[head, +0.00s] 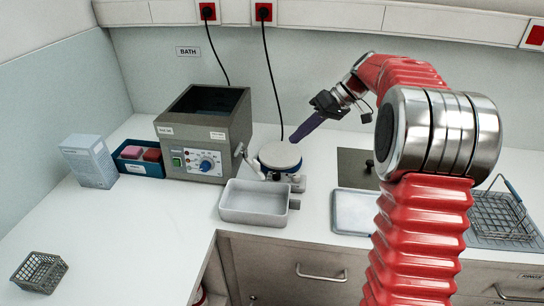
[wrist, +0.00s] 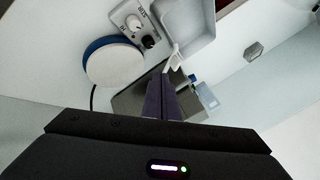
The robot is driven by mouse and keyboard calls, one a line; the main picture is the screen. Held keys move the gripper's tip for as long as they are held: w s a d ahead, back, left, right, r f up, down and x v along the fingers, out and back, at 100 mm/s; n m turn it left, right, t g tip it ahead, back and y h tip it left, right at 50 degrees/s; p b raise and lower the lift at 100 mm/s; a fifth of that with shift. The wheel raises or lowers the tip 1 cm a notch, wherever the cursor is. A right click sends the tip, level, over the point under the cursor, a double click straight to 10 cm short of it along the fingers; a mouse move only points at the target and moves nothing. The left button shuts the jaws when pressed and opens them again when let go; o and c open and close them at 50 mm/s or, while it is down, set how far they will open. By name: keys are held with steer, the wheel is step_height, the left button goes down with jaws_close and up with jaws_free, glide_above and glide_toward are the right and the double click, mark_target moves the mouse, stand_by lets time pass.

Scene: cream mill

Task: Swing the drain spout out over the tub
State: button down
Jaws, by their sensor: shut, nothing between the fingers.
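The pale drain spout (head: 251,165) is at the front right corner of the grey bath (head: 190,160). It points toward the hotplate side, near the tub's back edge. A pale part that looks like the spout (wrist: 173,58) shows just beyond my fingertips in the wrist view. The grey tub (head: 231,214) stands in front of the bath, and its wall also shows in the wrist view (wrist: 208,36). My gripper (head: 294,139) is shut and empty, above and behind the hotplate, right of the spout. Its dark purple fingers (wrist: 162,82) partly hide the bath in the wrist view.
A hotplate with a round white top (head: 280,155) stands close right of the spout. A pale shallow tray (head: 354,213) and a wire basket (head: 497,213) lie farther right. A blue crate (head: 138,158) and a carton (head: 88,161) stand left of the bath. The front left counter is mostly clear.

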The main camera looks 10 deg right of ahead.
mark_target(255, 165)
steer(key=shift+w+d+r+h, duration=0.2)
steer(key=shift+w+r+h, duration=0.1)
steer(key=shift+r, duration=0.15)
steer(key=x, duration=0.9)
steer(key=shift+a+f, duration=0.25)
steer(key=shift+f, duration=0.05)
steer(key=a, duration=0.1)
steer(key=s+a, duration=0.1)
steer(key=a, duration=0.1)
steer(key=shift+s+f, duration=0.1)
steer(key=shift+s+a, duration=0.15)
steer(key=shift+a, duration=0.3)
